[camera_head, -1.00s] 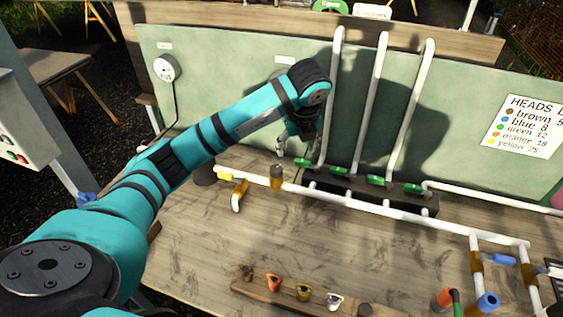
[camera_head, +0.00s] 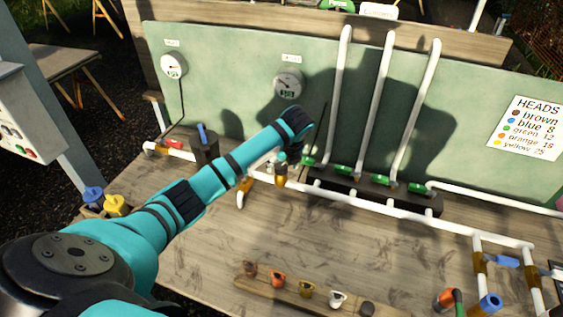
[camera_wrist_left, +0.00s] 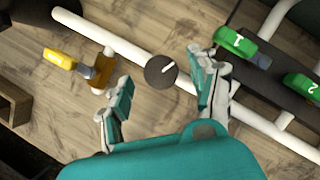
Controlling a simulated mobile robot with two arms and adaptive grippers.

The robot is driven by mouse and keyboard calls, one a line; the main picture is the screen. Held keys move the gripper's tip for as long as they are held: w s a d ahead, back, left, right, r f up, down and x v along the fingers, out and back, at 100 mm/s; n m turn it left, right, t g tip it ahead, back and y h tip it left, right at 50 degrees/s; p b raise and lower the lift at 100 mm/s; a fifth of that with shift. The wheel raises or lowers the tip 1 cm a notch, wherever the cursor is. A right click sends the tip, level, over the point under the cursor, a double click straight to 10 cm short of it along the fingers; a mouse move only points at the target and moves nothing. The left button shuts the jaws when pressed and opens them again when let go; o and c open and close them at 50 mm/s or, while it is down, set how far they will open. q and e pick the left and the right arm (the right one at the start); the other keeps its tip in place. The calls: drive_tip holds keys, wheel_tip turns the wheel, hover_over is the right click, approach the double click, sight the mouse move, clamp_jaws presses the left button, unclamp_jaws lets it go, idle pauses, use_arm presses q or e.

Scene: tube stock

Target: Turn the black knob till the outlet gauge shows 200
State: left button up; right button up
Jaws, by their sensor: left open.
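The round black knob (camera_wrist_left: 161,71) shows in the left wrist view with a white pointer line on its face. My left gripper (camera_wrist_left: 160,96) is open, with one finger on each side of the knob and gaps visible to both. In the head view my left gripper (camera_head: 272,162) is over the brass fitting (camera_head: 281,179) on the white pipe and hides the knob. My right gripper is not in view.
Green valves (camera_head: 343,170) with upright white pipes stand right of the gripper. A yellow-handled valve (camera_wrist_left: 60,59) is on a branch to its left. A dark block with a blue lever (camera_head: 202,134) stands further left.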

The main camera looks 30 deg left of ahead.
use_arm(q)
drive_tip(key=shift+w+a+f, duration=0.2)
drive_tip(key=shift+f, duration=0.45)
drive_tip(key=c, duration=1.1)
